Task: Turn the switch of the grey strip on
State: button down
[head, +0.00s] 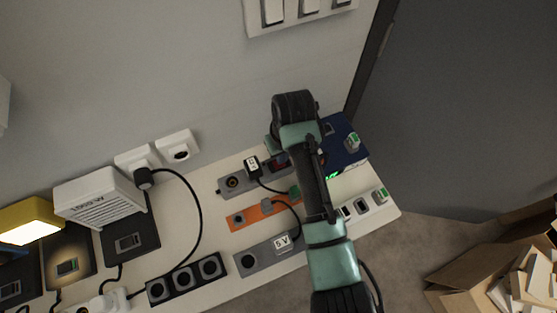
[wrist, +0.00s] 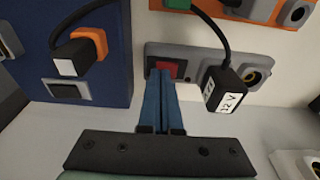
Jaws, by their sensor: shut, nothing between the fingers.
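A grey strip (wrist: 190,53) runs along the wall side of the white table in the wrist view. It has a red switch (wrist: 167,65) at its left end, a black plug marked 12 V, and a round socket. My gripper (wrist: 160,73) is shut and empty, its blue fingertips overlapping the lower part of the red switch. I cannot tell whether they touch it, or which way the rocker is tipped. In the head view the same grey strip (head: 229,185) lies behind my arm, which partly covers its switch end.
An orange strip (head: 240,218) and another grey strip (head: 262,258) with a plug lie nearer. A black strip (head: 183,282) is at lower left. A dark blue box (wrist: 110,50) stands close left of my fingers. The black 12 V plug (wrist: 222,92) is close on their right.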

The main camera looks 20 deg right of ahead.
jog(key=shift+f, duration=0.15)
jog(key=shift+s, duration=0.1)
notch_tip(320, 180, up, 7)
jog(key=p, duration=0.7)
jog(key=shift+p, duration=0.35)
